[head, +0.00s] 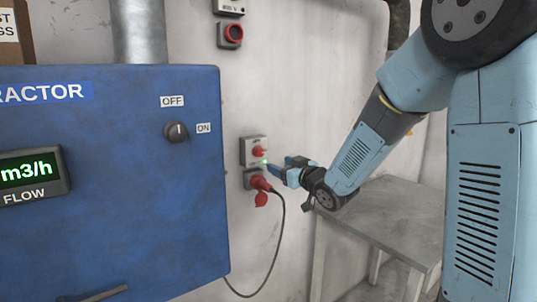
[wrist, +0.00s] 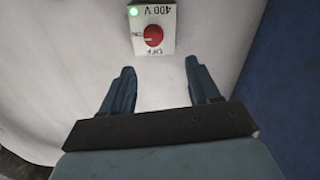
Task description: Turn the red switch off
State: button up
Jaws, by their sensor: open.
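The red switch (head: 259,152) is a rotary knob on a small grey wall box (head: 247,146), right of the blue cabinet. In the wrist view the red knob (wrist: 153,36) sits on a pale plate marked "400 V", ON and OFF, upside down, with a lit green lamp (wrist: 134,12). The knob's pale mark appears to point toward the ON side. My gripper (wrist: 160,88) is open and empty, its two fingers apart and short of the plate. In the head view my gripper (head: 283,168) is close to the right of the switch box.
A red plug (head: 262,184) with a black cable (head: 278,245) is in the socket below the switch. The blue cabinet (head: 110,220) has a black OFF/ON knob (head: 176,131). A grey table (head: 385,215) stands under my arm. Another red socket (head: 231,35) is higher up.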

aim_at(261, 154)
jog(key=x, duration=0.8)
jog(key=d+x, duration=0.1)
jog(key=x, duration=0.4)
jog(key=shift+w, duration=0.35)
jog(key=shift+c, duration=0.4)
